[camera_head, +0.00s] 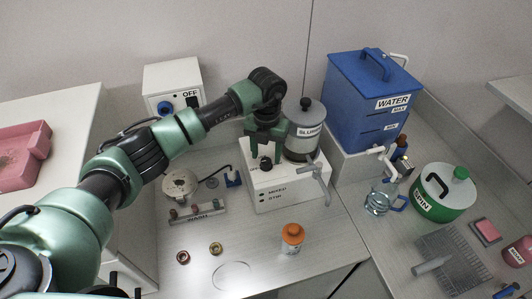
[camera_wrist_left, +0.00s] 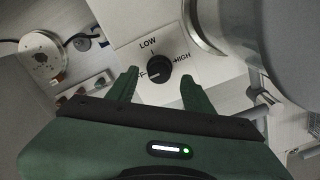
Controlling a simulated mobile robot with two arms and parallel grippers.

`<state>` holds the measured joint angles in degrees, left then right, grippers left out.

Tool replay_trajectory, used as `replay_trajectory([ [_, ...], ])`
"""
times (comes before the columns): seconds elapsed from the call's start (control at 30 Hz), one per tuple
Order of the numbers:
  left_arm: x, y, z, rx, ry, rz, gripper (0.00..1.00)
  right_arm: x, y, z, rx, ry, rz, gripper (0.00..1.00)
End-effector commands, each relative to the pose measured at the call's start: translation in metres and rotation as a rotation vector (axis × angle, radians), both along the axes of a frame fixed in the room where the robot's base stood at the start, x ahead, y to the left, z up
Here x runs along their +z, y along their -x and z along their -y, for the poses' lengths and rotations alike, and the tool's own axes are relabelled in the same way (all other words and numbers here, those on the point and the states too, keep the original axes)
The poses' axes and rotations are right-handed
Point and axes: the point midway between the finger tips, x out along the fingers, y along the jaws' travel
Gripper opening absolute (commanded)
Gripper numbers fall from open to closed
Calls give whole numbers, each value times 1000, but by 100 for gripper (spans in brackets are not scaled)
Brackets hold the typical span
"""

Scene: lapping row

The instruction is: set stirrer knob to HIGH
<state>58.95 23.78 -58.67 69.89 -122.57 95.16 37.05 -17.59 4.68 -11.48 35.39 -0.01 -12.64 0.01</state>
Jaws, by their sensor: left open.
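The stirrer (camera_head: 290,187) is a white box with a grey lidded vessel marked SLURRY (camera_head: 306,130) on top. Its black knob (camera_wrist_left: 158,67) shows in the left wrist view, with LOW above it and HIGH to its right. The left label is partly hidden, with only an F showing. A pale mark on the knob seems to point left, toward that label. In the head view the knob (camera_head: 265,163) shows below my left gripper (camera_head: 265,148). In the wrist view the open fingers (camera_wrist_left: 158,78) stand on either side of the knob, apart from it.
A white box marked OFF (camera_head: 174,88) stands behind left. An orange-capped bottle (camera_head: 292,238) stands in front. A grey tap (camera_head: 318,168) juts from the vessel.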

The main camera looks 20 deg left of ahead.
Motion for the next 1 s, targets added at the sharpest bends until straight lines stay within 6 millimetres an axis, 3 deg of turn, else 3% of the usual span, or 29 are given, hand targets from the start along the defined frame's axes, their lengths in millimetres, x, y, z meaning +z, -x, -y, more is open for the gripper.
replay_trajectory([
  [0.2, -20, 0, 0, 0, 1, -2, 51, 9, -1, 2, 0, 3, 1, 36],
  [0.47, -23, 0, 0, 0, 1, 0, 51, 8, -8, 2, 0, 2, 11, 36],
  [0.5, -23, 0, 0, 0, 1, 0, 48, 9, -8, 2, 0, 2, 11, 36],
  [0.67, -23, 0, 0, 0, 2, 0, 4, 9, -8, 0, -1, 0, 11, 36],
  [0.7, -23, 0, 0, 0, 2, 0, 0, 9, -8, 0, -1, 0, 11, 36],
  [1.0, -24, -1, 0, -28, 1, 1, 0, 3, -8, -6, -2, -7, 12, 36],
])
